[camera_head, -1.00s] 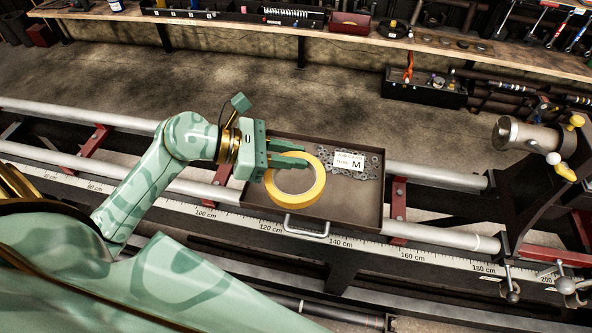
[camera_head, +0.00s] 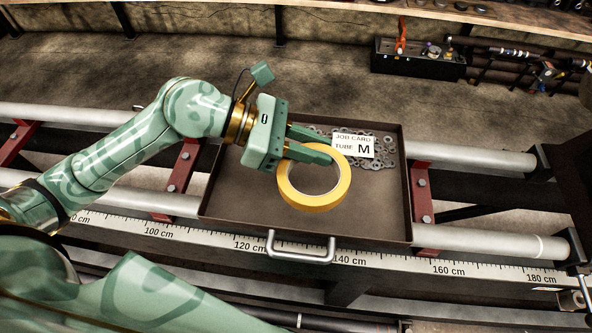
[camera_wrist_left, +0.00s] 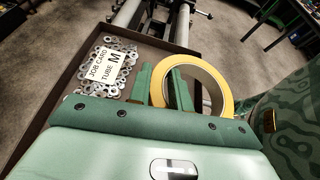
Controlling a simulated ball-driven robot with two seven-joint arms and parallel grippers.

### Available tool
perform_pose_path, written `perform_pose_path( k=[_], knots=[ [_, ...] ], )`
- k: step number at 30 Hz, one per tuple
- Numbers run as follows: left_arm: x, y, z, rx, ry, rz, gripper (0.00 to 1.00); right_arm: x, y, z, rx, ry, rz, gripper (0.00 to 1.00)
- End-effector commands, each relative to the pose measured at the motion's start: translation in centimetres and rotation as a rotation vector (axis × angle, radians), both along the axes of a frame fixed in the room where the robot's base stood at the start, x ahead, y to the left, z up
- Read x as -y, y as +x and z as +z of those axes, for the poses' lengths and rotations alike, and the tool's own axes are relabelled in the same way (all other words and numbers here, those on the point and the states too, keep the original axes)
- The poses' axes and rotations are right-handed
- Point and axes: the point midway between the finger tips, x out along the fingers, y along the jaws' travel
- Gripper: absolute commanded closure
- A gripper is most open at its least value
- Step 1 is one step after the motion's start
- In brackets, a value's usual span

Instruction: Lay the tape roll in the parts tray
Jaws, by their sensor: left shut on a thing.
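The yellow tape roll (camera_head: 310,203) is held by my left gripper (camera_head: 326,149) over the middle of the brown parts tray (camera_head: 408,205). In the left wrist view, one finger is outside the roll's ring (camera_wrist_left: 226,85) and the other inside, so the gripper is shut on its wall. The ring overlaps the tray's side wall there, so the roll looks raised above the tray floor; the exact height is hard to tell. My right gripper is not in view.
Small metal washers (camera_head: 384,152) and a white job card (camera_head: 352,145) marked M lie at the tray's back right. The tray's left and front floor is bare. A handle (camera_head: 300,256) is at its front. Rails (camera_head: 480,160) and a cm scale (camera_head: 400,262) run alongside.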

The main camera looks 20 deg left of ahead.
Motion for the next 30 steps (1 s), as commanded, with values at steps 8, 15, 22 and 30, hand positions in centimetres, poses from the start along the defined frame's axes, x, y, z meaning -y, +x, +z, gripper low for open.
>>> perform_pose_path(
  k=[8,15,22,30],
  knots=[
    [-3.2,0.5,-4.6,-0.008,-0.003,-0.001,1.0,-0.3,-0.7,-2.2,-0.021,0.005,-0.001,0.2],
    [-4.2,0.6,-6.9,-0.01,-0.005,-0.002,1.0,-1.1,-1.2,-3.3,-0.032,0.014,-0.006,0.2],
    [-4.2,0.6,-8.6,-0.003,-0.001,-0.002,1.0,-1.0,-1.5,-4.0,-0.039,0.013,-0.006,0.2],
    [-4.2,0.6,-8.7,-0.004,-0.001,-0.002,0.7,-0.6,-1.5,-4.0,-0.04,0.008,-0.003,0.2]
  ],
)
